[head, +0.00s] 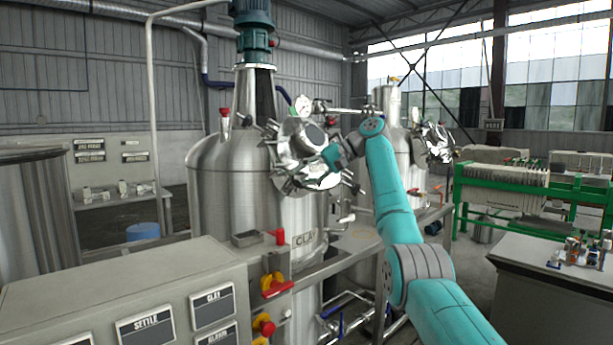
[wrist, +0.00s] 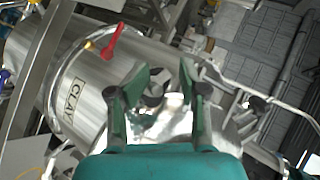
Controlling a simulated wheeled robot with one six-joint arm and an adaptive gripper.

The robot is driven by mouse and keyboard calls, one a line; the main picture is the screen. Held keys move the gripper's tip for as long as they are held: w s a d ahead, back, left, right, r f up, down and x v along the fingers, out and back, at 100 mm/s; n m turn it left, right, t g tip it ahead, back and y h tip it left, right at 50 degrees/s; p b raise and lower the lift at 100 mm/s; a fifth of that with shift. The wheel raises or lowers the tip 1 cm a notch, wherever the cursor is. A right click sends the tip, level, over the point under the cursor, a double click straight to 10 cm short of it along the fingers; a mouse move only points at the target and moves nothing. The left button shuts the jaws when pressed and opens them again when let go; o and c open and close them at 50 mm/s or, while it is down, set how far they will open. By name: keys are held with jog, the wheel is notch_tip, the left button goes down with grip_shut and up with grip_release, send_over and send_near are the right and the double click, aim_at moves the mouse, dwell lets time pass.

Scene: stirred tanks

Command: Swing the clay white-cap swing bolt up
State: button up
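The clay tank (head: 255,200) is a steel vessel with a CLAY label (head: 306,240); the label also shows in the wrist view (wrist: 73,97). Its manway (head: 300,140) has a shiny lid with several swing bolts around the rim. My gripper (head: 332,157) is at the right side of this manway. In the wrist view my gripper (wrist: 163,78) is open, its two green fingers apart. A dark round knob (wrist: 154,87) shows between the fingers, with shiny metal below it. I cannot tell whether anything touches the fingers. I cannot make out which bolt has the white cap.
A control panel (head: 150,300) with labels and red and yellow switches stands in front of the tank. A gauge (head: 303,105) and pipe are above the manway. A second tank (head: 388,150) stands behind my arm. A red handle (wrist: 112,40) sticks up near the CLAY label.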

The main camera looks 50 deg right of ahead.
jog(key=shift+w+d+f, duration=0.2)
jog(key=shift+d+f, duration=0.05)
jog(key=shift+d, duration=0.05)
jog(key=shift+s+d+r, duration=0.3)
jog(key=v, duration=1.1)
jog(key=shift+s+a, duration=0.25)
jog(key=shift+a, duration=0.1)
